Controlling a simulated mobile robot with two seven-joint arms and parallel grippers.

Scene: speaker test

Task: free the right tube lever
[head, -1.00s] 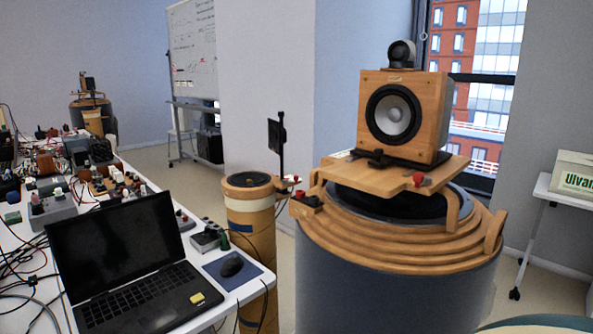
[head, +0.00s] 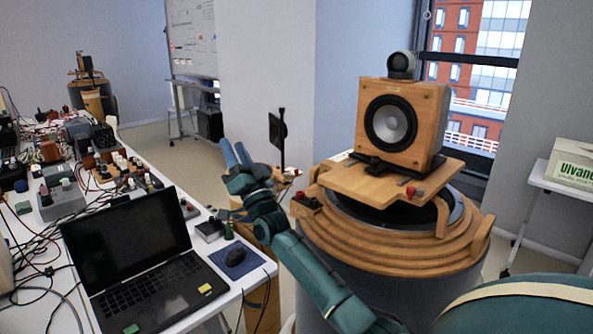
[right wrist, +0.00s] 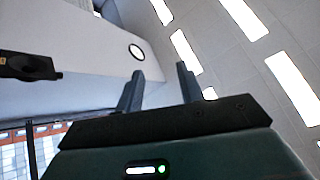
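A brown tube (head: 261,297) stands between the desk and the large wooden-topped drum (head: 398,255). A small pale lever with a red end (head: 292,172) juts out near the tube's top, beside a thin black post with a dark flat plate (head: 277,131). How the lever is held cannot be told. My right gripper (head: 235,150) is in front of the tube and hides its top. Its fingers point up, apart and empty, left of the lever and not touching it. In the right wrist view the open fingers (right wrist: 158,82) show against the ceiling. My left gripper is not in view.
A wooden speaker (head: 402,123) stands on the drum, whose board has a red knob (head: 419,192). A boxed side table is at right. A dark object (right wrist: 30,67) shows in the wrist view.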

